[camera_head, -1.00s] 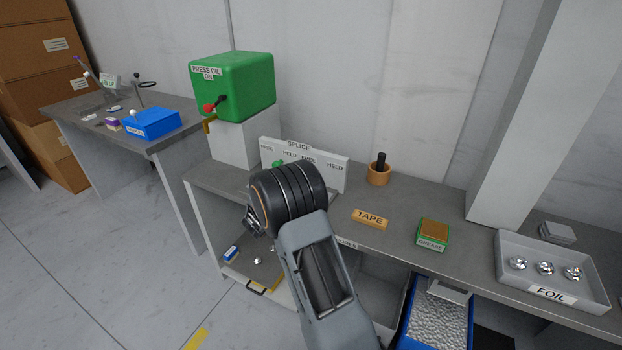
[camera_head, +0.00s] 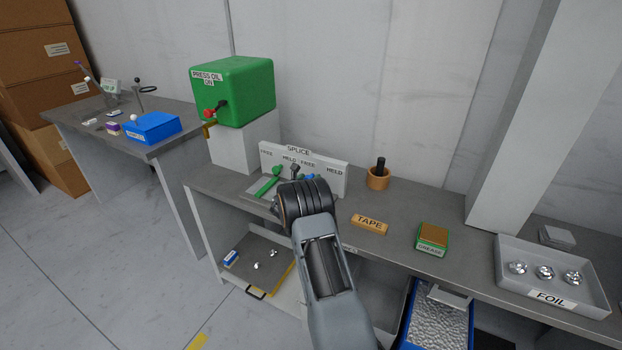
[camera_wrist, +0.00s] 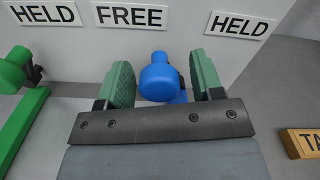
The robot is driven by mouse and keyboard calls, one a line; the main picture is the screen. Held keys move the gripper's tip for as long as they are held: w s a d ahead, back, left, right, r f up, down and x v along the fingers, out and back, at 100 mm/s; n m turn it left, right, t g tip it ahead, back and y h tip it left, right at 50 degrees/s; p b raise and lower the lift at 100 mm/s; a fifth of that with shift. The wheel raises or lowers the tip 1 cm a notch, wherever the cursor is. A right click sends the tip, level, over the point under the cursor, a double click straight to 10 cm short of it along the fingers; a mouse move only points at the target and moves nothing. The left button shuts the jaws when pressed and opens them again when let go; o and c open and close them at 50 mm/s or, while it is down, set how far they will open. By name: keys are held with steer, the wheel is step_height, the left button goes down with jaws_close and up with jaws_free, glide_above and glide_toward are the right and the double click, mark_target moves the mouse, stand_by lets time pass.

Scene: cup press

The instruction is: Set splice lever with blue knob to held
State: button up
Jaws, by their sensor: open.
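The splice board (camera_head: 325,175) is a white panel at the back of the bench with FREE and HELD labels for two levers. In the wrist view, the blue knob (camera_wrist: 158,80) of one lever sits below and slightly right of the FREE label (camera_wrist: 131,16), away from the right HELD label (camera_wrist: 238,26). My gripper (camera_wrist: 162,82) is open, with one green finger on each side of the blue knob. I cannot tell whether either finger touches it. In the head view, the blue knob (camera_head: 309,178) shows just past my wrist; my fingers are hidden there.
The green-knobbed lever (camera_head: 269,181) stands close on the left. The press oil tank (camera_head: 240,92) is further left. A wooden cup (camera_head: 378,180), tape block (camera_head: 369,225), grease pad (camera_head: 432,238) and foil tray (camera_head: 510,278) lie to the right.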

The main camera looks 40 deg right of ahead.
steer(key=shift+w+d, duration=0.3)
steer(key=shift+d, duration=0.3)
steer(key=c, duration=0.9)
